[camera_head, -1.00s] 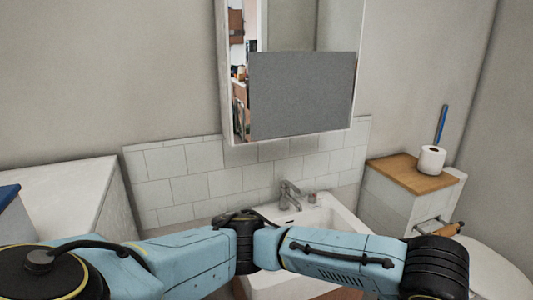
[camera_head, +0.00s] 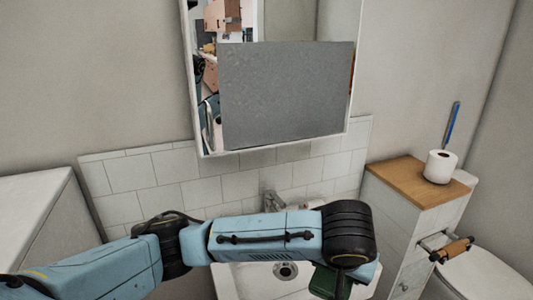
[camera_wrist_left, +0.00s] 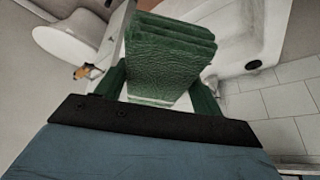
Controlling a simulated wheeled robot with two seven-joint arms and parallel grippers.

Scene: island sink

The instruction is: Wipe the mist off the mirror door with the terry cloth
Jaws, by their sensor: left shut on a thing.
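The mirror door (camera_head: 206,80) hangs on the wall above the sink. A grey rectangular patch of mist (camera_head: 286,95) covers much of its lower part. My left arm reaches across in front of the sink in the head view. In the left wrist view my left gripper (camera_wrist_left: 160,95) is shut on the folded green terry cloth (camera_wrist_left: 165,60), which lies between its two fingers. In the head view a bit of dark green shows below the wrist (camera_head: 322,282), low over the sink's right side and well below the mirror. My right gripper is not in view.
The sink (camera_head: 245,280) with its tap (camera_head: 272,201) stands below white wall tiles (camera_head: 175,168). At right is a cabinet with a wooden top (camera_head: 405,182), bearing a toilet roll (camera_head: 440,166) and a blue-handled brush (camera_head: 453,124). A toilet (camera_head: 485,275) stands beside it. Air before the mirror is clear.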

